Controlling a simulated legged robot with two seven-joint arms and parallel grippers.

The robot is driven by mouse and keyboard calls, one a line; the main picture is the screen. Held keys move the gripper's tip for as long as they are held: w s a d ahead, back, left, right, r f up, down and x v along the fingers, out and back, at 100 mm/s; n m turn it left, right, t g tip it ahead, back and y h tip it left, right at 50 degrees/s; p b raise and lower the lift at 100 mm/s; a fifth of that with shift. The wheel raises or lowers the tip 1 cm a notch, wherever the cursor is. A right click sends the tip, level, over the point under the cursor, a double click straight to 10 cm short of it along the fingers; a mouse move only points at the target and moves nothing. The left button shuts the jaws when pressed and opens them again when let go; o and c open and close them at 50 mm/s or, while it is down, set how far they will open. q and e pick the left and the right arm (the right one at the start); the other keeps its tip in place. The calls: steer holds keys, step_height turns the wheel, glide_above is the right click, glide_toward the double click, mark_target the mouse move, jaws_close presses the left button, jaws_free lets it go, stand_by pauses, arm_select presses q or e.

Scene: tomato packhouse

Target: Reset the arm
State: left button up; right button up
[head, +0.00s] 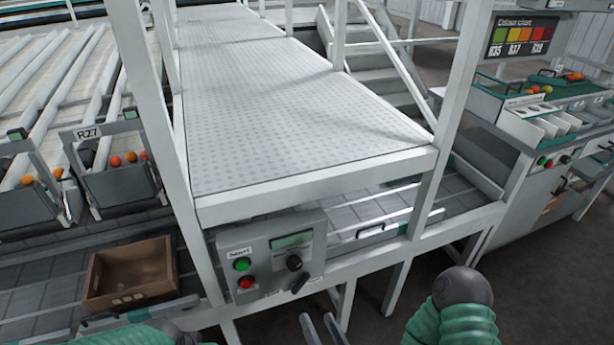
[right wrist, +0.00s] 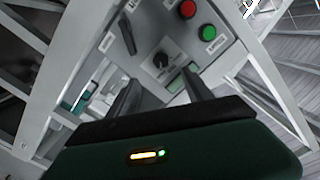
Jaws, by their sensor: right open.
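My right gripper (head: 322,322) shows at the bottom middle of the head view, with two dark fingers apart and nothing between them. In the right wrist view its fingers (right wrist: 160,76) are also apart and point toward a grey control panel (right wrist: 228,12), seen upside down. That panel (head: 262,250) has a green button (head: 242,264), a red button (head: 247,283), a black knob (head: 294,262), a black lever (head: 300,283) and a small display (head: 292,240). Contact between gripper and panel does not show. Only part of my left arm shows at bottom left; its gripper is out of view.
White frame posts (head: 160,130) and a perforated deck (head: 290,110) stand around and above the panel. A brown crate (head: 130,290) sits on the left conveyor. Grey bins (head: 120,185) hold tomatoes. A sorting bench (head: 540,130) is at right. Dark floor (head: 375,315) is open below.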

steer(key=d+r+n+g+h+p, duration=0.4)
steer(key=d+n+g+p, duration=0.2)
steer(key=d+g+p, duration=0.25)
steer(key=s+d+r+m+g+h+p, duration=0.2)
steer(key=s+d+r+g, duration=0.3)
steer(key=s+r, duration=0.4)
steer(key=shift+s+d+r+m+p, duration=0.15)
steer(key=shift+d+r+m+p, duration=0.15)
steer(key=shift+d+r+m, duration=0.3)
